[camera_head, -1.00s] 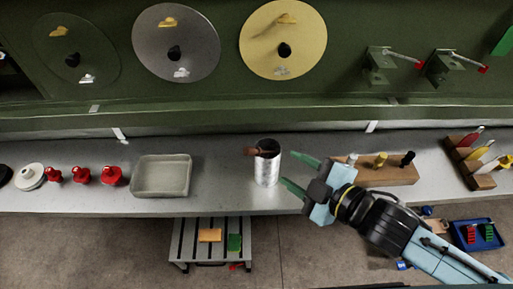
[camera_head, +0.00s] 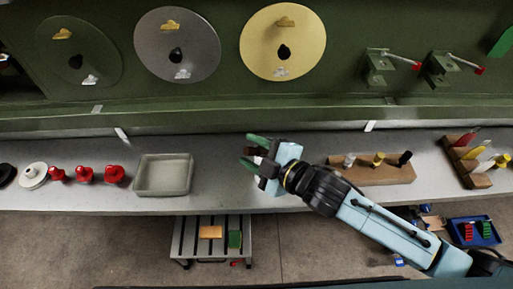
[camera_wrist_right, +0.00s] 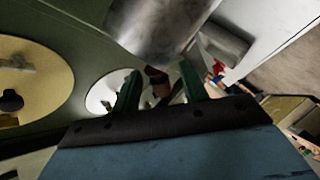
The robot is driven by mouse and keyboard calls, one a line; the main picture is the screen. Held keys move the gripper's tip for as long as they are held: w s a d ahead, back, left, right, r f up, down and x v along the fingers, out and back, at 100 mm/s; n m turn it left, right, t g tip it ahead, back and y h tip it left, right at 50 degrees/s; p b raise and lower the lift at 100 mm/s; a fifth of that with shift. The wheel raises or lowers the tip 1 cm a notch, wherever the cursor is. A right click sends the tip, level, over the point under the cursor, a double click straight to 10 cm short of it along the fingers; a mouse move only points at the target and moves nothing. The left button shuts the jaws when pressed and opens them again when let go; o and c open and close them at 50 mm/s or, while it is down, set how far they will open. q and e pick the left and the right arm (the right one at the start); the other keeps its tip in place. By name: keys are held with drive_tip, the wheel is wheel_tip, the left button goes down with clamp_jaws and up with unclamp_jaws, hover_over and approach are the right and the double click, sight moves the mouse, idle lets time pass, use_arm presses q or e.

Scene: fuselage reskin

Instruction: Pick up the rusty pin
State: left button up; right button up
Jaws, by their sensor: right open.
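In the wrist view the fingers are apart, one on each side of the pin. I cannot tell whether either finger touches it. My left gripper is not in view.
A grey tray (camera_head: 163,190) stands on the bench to the left, beside several red knobs (camera_head: 85,174). A wooden block with pegs (camera_head: 372,176) stands to the right, under my right arm's far side. The green wall with discs rises behind.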

drive_tip(key=shift+x, duration=1.1)
clamp_jaws()
wheel_tip(320, 180, up, 10)
